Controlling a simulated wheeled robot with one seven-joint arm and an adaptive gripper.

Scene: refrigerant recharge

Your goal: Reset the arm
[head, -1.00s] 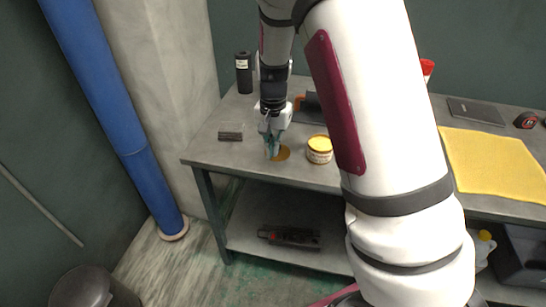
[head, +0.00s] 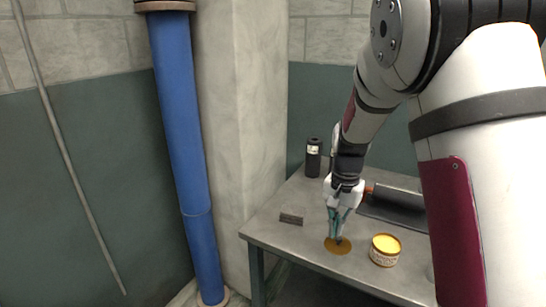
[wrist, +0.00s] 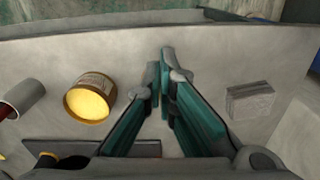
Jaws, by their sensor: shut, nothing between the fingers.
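My gripper (head: 338,234) points down over the left front part of the grey workbench (head: 270,233). Its teal fingers are shut with nothing between them, and they also show in the wrist view (wrist: 164,65). In the head view the fingertips are just above or at a flat brown-yellow disc (head: 330,249) on the bench top; I cannot tell if they touch it. My white arm reaches in from the right and hides much of the bench's right side.
An open tin with yellow contents (head: 385,250) stands right of the gripper. A small dark block (head: 291,215) lies to its left. A black cylinder (head: 313,158) and a dark flat-based object (head: 396,208) are behind. A blue pipe (head: 182,150) and pillar (head: 240,130) stand left.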

